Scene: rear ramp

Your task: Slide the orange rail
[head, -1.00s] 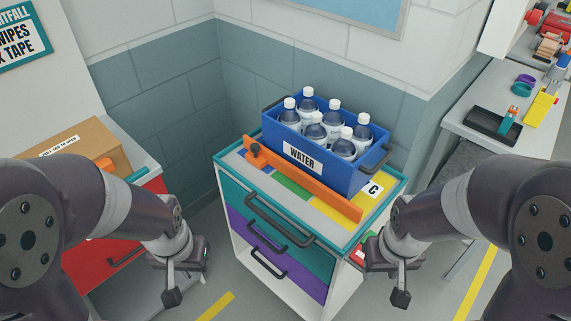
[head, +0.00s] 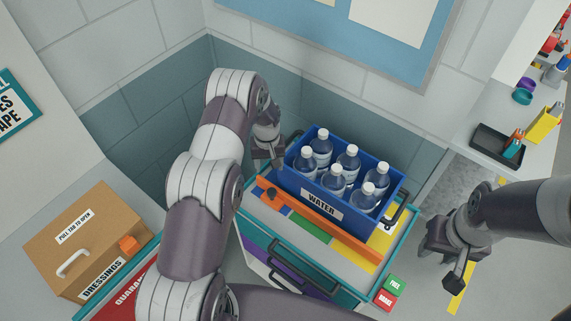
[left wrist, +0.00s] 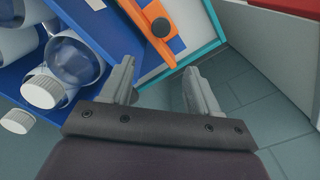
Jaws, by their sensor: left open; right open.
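The orange rail (head: 325,227) lies across the top of the cabinet (head: 262,222), along the front of the blue water crate (head: 350,213). A knob stands at its left end. In the left wrist view the rail (left wrist: 146,26) and its knob show near the top centre. My left gripper (head: 277,154) is open at the crate's left end, near the crate's left handle. In the left wrist view its fingers (left wrist: 158,88) are apart with nothing between them. My right gripper (head: 448,272) is open and empty, to the right of the cabinet, apart from the rail.
Several water bottles (head: 337,180) stand in the crate. A cardboard dressings box (head: 85,240) is at the left. Green and red buttons (head: 389,293) sit at the cabinet's front right corner.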

